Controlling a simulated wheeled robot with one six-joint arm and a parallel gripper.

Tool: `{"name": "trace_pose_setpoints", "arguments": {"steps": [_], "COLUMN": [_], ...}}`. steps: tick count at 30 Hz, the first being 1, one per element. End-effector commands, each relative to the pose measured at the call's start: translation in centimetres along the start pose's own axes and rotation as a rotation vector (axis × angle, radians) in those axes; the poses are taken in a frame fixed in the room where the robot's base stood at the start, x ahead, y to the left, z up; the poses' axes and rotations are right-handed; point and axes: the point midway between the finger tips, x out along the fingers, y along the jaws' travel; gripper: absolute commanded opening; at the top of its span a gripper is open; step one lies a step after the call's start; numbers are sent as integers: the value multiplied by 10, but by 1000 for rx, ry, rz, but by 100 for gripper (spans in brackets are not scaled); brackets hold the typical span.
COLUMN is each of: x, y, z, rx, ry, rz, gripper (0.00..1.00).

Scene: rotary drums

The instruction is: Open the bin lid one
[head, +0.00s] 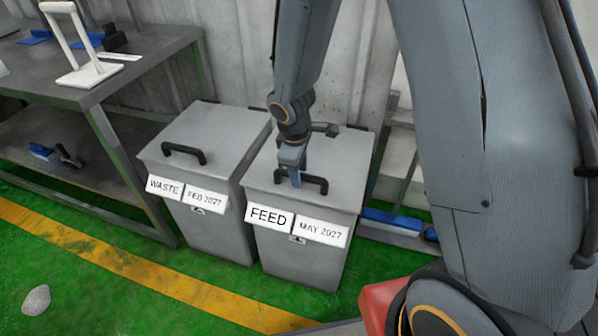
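Two grey metal bins stand side by side against the wall, both with lids down. The left bin (212,232) has WASTE and FEB 2027 labels, and its lid (225,135) has a black handle (183,153). The right bin (300,262) has FEED and MAY 2027 labels, and its lid (340,165) has a black handle (316,183). My gripper (296,182) points down at the left part of the FEED handle. Its fingertips overlap the handle in this view; whether they are open or closed on it is unclear.
A metal workbench (150,62) with a white stand (88,72) is at the left. Blue items (395,220) lie low to the right of the bins. My arm covers the right side.

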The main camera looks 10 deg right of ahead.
Motion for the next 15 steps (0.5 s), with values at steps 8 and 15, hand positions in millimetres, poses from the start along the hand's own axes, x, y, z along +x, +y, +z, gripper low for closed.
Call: {"name": "trace_pose_setpoints", "arguments": {"steps": [8, 15], "x": [0, 0], "y": [0, 0], "z": [0, 0], "rx": [0, 0], "ry": [0, 0], "rz": [0, 0], "gripper": [22, 0]}}
